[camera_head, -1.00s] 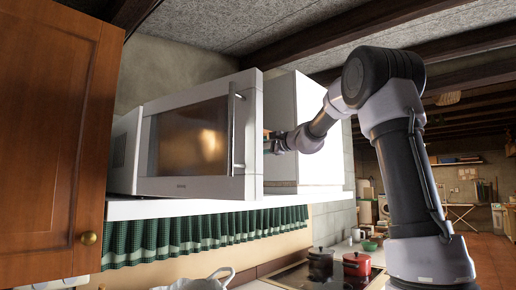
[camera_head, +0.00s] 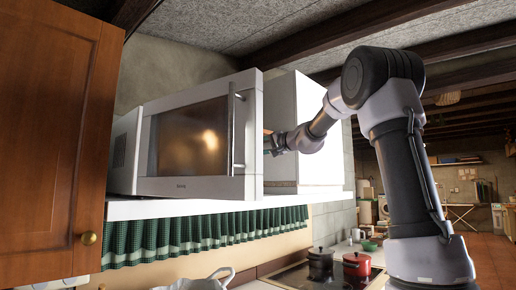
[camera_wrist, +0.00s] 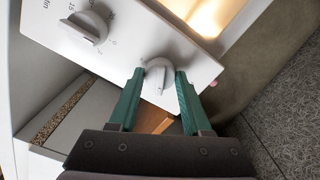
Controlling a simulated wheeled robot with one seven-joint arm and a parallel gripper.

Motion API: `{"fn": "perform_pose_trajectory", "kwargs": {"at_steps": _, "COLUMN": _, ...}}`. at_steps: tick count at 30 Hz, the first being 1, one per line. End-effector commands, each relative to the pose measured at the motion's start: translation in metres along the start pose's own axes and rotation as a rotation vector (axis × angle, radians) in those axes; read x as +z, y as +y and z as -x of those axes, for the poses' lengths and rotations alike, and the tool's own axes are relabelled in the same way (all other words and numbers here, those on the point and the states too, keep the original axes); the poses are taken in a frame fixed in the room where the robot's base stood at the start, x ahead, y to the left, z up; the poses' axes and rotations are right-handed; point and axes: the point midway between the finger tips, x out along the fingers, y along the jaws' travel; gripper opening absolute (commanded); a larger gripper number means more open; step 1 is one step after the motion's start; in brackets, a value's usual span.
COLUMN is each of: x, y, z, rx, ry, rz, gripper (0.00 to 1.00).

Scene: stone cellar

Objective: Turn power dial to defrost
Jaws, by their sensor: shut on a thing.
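The white microwave (camera_head: 205,187) stands on a white shelf, its glass front glowing warm. Its control panel shows in the wrist view (camera_wrist: 118,52) with two white dials. One dial (camera_wrist: 158,75) sits between the green fingers of my gripper (camera_wrist: 159,78), which are closed on its sides. The other dial (camera_wrist: 84,29), with minute numbers around it, is up and left, apart from the fingers. The marks around the gripped dial are too small to read. In the head view my gripper (camera_head: 270,144) is partly hidden behind the microwave's right edge, and the dials are hidden.
The shelf (camera_head: 160,209) runs under the microwave, with a green checked curtain (camera_head: 200,234) below. A white cabinet (camera_head: 310,130) stands close on the right. A wooden cupboard door (camera_head: 45,140) is at the left. A red pot (camera_head: 357,264) and a dark pot (camera_head: 320,263) stand below.

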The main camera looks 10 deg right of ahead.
Motion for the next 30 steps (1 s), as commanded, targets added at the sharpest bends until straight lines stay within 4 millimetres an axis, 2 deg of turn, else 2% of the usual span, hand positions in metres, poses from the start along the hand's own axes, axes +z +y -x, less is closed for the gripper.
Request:
{"fn": "perform_pose_trajectory", "kwargs": {"at_steps": 15, "x": 0.0012, "y": 0.0019, "z": -0.0003, "rx": 0.003, "ry": -0.003, "rz": 0.020, "gripper": 0.00}}
{"fn": "perform_pose_trajectory", "kwargs": {"at_steps": 16, "x": 0.0012, "y": 0.0019, "z": -0.0003, "rx": 0.003, "ry": -0.003, "rz": 0.020, "gripper": 0.52}}
{"fn": "perform_pose_trajectory", "kwargs": {"at_steps": 18, "x": 0.0011, "y": 0.0017, "z": -0.0003, "rx": 0.003, "ry": -0.002, "rz": 0.020, "gripper": 0.79}}
{"fn": "perform_pose_trajectory", "kwargs": {"at_steps": 30, "x": 0.0001, "y": 0.0006, "z": 0.0053, "rx": 0.001, "ry": 0.000, "rz": 0.020, "gripper": 0.79}}
